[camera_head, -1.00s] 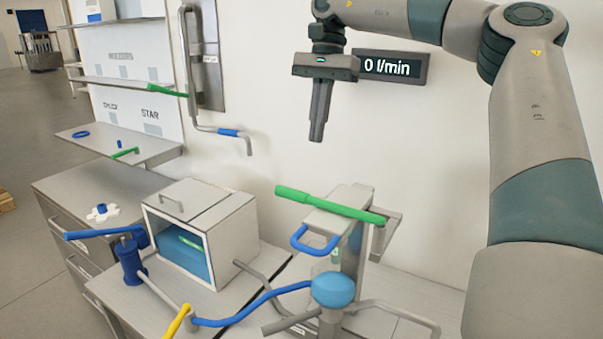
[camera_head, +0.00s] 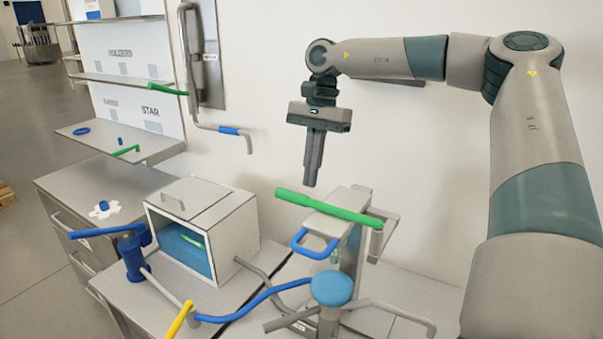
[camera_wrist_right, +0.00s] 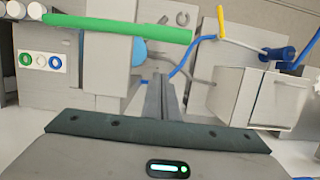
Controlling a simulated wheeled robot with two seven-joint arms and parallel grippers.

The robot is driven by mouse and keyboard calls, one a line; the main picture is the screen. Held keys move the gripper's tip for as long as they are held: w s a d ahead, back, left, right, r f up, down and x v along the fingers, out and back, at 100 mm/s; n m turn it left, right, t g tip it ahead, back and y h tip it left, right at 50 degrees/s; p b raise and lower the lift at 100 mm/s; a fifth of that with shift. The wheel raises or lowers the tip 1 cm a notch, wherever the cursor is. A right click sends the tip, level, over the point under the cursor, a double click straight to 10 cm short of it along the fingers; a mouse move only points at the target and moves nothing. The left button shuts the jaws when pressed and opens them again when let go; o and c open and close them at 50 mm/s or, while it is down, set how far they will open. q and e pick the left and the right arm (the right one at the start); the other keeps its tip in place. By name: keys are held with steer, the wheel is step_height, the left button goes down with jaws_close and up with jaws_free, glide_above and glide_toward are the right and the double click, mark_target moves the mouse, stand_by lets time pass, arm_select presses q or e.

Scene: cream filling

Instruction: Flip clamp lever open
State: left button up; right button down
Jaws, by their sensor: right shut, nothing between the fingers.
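A long green lever (camera_head: 345,211) lies across the top of the grey filling machine (camera_head: 330,226). In the right wrist view the green lever (camera_wrist_right: 115,28) runs across the upper left, beyond the fingertips. I cannot tell for certain which lever is the clamp lever. A blue lever (camera_head: 100,231) on a blue post (camera_head: 133,260) stands at the left of the bench. A blue loop handle (camera_head: 303,248) sits at the machine's front. My right gripper (camera_head: 311,184) is shut and empty, pointing down just above the green lever, apart from it. My left gripper is out of view.
An open-fronted white box (camera_head: 215,215) with a blue inside stands left of the machine. A blue round knob (camera_head: 332,288), a blue hose (camera_head: 245,307) and a yellow handle (camera_head: 180,320) are in front. Shelves (camera_head: 120,147) and a wall pipe (camera_head: 187,60) are at the left.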

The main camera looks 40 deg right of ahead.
steer(key=a+p, duration=0.1)
steer(key=a, duration=0.1)
steer(key=s+a+p, duration=0.1)
steer(key=a, duration=0.1)
steer(key=shift+s, duration=0.15)
stand_by(0.4)
